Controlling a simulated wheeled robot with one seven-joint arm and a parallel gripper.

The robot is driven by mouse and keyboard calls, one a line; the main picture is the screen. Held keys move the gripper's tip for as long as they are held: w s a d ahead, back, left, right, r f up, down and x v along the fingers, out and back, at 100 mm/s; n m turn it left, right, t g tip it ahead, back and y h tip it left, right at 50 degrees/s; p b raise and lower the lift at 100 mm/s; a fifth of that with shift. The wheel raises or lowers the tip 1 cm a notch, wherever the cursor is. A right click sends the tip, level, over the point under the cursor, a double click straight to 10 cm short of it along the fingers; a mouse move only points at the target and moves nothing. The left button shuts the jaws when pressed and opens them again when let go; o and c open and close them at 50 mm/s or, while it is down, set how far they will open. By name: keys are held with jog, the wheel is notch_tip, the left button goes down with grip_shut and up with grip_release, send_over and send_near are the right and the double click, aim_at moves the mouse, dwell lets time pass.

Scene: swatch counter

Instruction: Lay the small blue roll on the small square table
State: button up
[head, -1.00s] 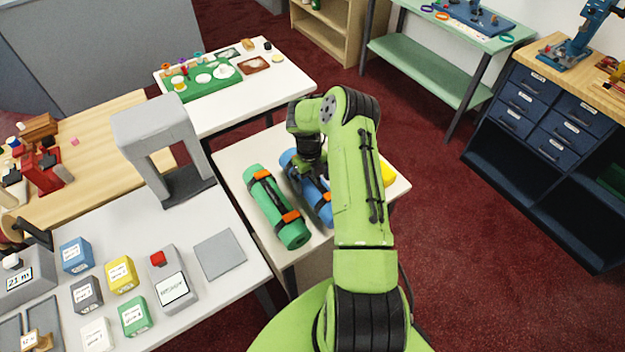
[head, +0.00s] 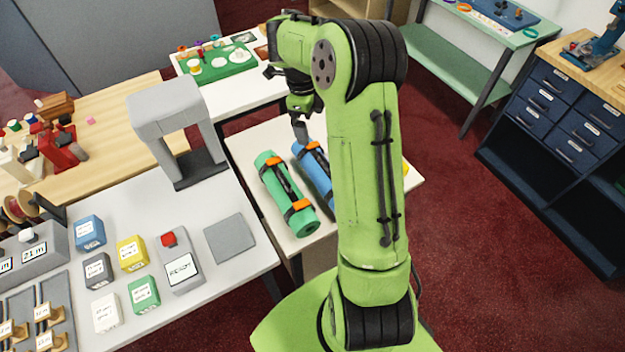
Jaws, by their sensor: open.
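The blue roll (head: 317,172) lies on the pale small table (head: 243,146), beside a green roll with orange straps. Its right part is hidden behind my arm. My gripper (head: 301,136) is open and empty, with its fingers pointing down near the far end of the blue roll. It appears a little above the roll; I cannot tell whether a fingertip touches it.
The green roll (head: 285,195) lies left of the blue one. A bit of something yellow (head: 405,168) shows right of my arm. A grey arch-shaped stand (head: 172,125) and several labelled boxes occupy the counter (head: 215,285) at left. A white table (head: 262,93) with a green board stands behind.

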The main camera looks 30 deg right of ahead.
jog(key=s+a+r+n+t+h, duration=0.1)
jog(key=s+a+r+n, duration=0.4)
jog(key=r+n, duration=0.15)
jog(key=s+a+r+n+t, duration=0.2)
jog(key=s+a+r+n, duration=0.25)
jog(key=r+n, duration=0.2)
jog(key=s+a+n+t+y, duration=0.1)
jog(key=s+a+n, duration=0.2)
jog(key=s+n, duration=0.4)
jog(key=s+a+n+t+y, duration=0.1)
jog(key=s+a+n, duration=0.3)
jog(key=s+n, duration=0.4)
jog(key=shift+s+n+t, duration=0.3)
jog(key=shift+t, duration=0.1)
